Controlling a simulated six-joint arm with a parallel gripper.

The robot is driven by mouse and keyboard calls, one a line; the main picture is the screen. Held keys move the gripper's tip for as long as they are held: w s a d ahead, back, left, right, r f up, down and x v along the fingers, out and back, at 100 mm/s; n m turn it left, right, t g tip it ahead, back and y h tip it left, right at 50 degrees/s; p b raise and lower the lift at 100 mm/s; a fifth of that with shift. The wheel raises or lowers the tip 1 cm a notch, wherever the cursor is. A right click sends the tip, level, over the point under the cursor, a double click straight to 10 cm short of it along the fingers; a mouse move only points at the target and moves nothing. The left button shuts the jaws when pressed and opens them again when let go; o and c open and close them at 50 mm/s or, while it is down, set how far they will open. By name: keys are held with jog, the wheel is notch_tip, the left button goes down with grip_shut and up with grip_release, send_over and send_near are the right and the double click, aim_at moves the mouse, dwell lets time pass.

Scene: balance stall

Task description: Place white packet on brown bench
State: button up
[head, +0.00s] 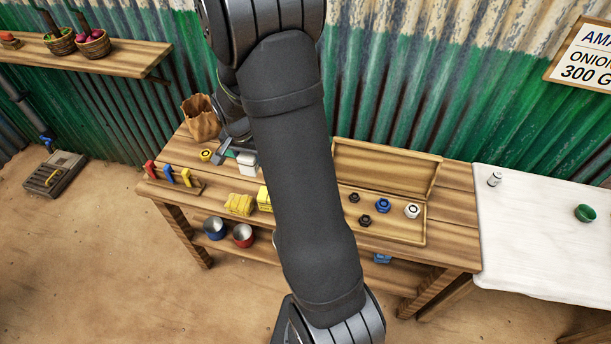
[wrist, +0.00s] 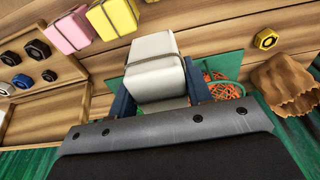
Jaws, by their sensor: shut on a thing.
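The white packet (head: 247,163) is a small pale block between the fingers of my gripper (head: 232,158), over the back left of the brown bench (head: 455,237). In the wrist view the white packet (wrist: 152,62) fills the space between the blue-grey fingers of my gripper (wrist: 155,95), which are shut on it. A green flat piece (wrist: 228,65) with orange stringy material shows beyond it. I cannot tell whether the packet's underside touches anything. My arm hides the middle of the bench in the head view.
A paper bag (head: 201,118) and a yellow nut (head: 206,155) are close by on the bench. Yellow packets (head: 238,204) lie at the front. A pink packet (wrist: 70,32) shows in the wrist view. An open wooden box (head: 385,230) holds several nuts. A white table (head: 530,235) adjoins at right.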

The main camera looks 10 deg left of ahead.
jog(key=shift+f, duration=0.35)
jog(key=s+a+f, duration=0.1)
jog(key=a+f, duration=0.1)
jog(key=a, duration=0.1)
jog(key=s+a+f, duration=0.1)
jog(key=a+f, duration=0.1)
jog(key=a, duration=0.2)
jog(key=s+a+f, duration=0.1)
jog(key=a+f, duration=0.2)
jog(key=a, duration=0.1)
jog(key=shift+s, duration=0.25)
jog(key=shift+f, duration=1.95)
jog(key=shift+f, duration=0.1)
jog(key=o, duration=0.7)
jog(key=shift+f, duration=0.1)
jog(key=shift+o, duration=0.5)
